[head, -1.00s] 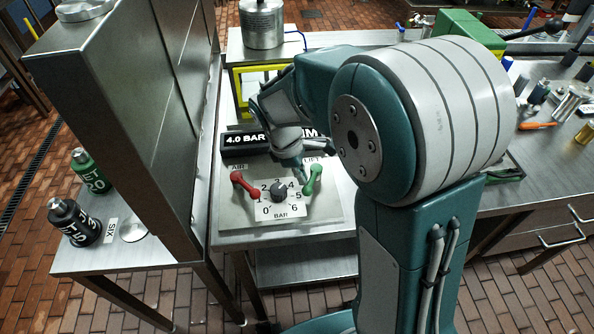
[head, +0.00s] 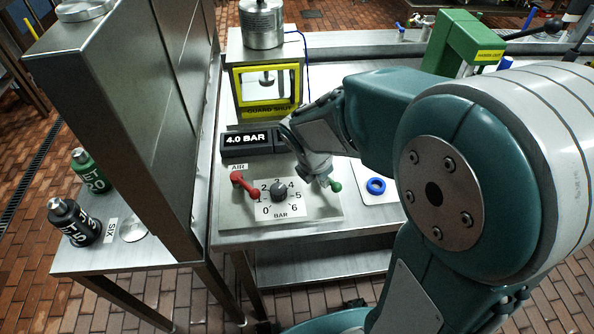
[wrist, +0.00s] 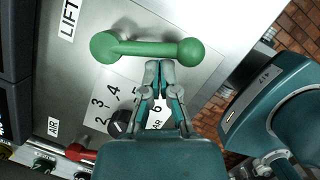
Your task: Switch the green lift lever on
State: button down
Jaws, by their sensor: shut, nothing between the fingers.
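The green lift lever (wrist: 150,48) lies across the top of the wrist view. Its larger round end is near the LIFT label (wrist: 69,18) and its knob is at the right. In the head view only its green knob (head: 336,187) shows, low and right of my gripper, and the rest is hidden. My gripper (wrist: 159,66) is shut and empty, with its fingertips right beside the lever's middle. I cannot tell whether they touch it. In the head view my gripper (head: 324,180) is over the right side of the panel (head: 235,214).
A red AIR lever (head: 245,185) and a dark BAR dial (head: 278,190) sit left of my gripper. A display (head: 246,141) reading 4.0 BAR stands behind. A blue ring (head: 376,186) lies on a white plate to the right. A tall metal cabinet (head: 130,110) stands left.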

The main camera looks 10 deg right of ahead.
jog(key=shift+d, duration=0.55)
jog(key=shift+w+d, duration=0.1)
jog(key=shift+d, duration=0.1)
jog(key=shift+a, duration=0.1)
dwell(0.3)
